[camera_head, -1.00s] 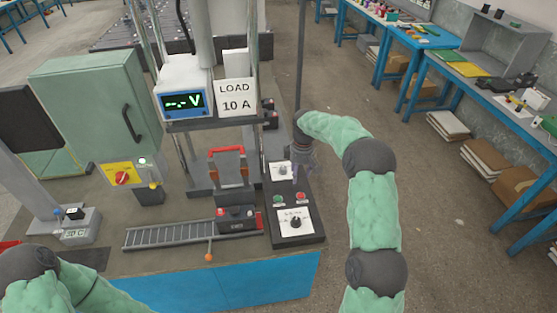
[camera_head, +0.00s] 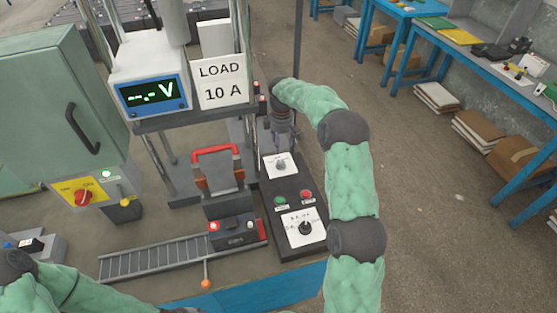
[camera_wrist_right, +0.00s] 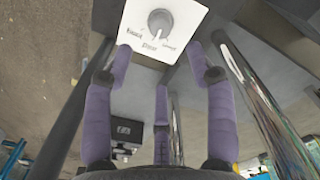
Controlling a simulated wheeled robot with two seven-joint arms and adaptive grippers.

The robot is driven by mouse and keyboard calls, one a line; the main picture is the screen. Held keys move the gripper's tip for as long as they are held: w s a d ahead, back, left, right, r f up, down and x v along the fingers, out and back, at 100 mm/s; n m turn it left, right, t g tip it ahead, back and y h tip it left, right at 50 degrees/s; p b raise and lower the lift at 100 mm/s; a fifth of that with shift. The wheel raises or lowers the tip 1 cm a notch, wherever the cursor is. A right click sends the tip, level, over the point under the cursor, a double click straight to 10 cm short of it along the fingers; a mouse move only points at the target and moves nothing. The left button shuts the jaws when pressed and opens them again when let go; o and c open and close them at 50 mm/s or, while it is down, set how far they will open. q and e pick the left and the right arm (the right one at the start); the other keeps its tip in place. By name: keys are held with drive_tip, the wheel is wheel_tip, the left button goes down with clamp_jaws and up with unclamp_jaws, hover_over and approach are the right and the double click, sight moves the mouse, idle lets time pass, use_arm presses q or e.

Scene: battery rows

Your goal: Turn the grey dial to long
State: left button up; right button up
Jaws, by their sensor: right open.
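The grey dial (camera_head: 280,165) sits on a white label plate at the far end of a dark control panel (camera_head: 265,190). In the right wrist view the round grey dial (camera_wrist_right: 160,21) shows at the top, its pale mark pointing down the picture. Labels stand around it; the left one looks like "boost", the others are too blurred to read surely. My right gripper (camera_head: 285,135) is just beyond the dial in the head view. Its purple fingers (camera_wrist_right: 165,70) are spread, empty and apart from the dial. My left arm shows at the lower left; its gripper is out of view.
A black dial (camera_head: 305,227), a green button (camera_head: 280,201) and a red button (camera_head: 306,194) share the panel. A red-handled clamp (camera_head: 217,165) stands close on its left, under the voltmeter (camera_head: 152,95). A metal post rises behind my right gripper. Open floor lies right.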

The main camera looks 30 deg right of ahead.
sight(281, 162)
wheel_tip(281, 162, down, 10)
drive_tip(key=b, duration=0.3)
drive_tip(key=shift+s, duration=0.1)
clamp_jaws()
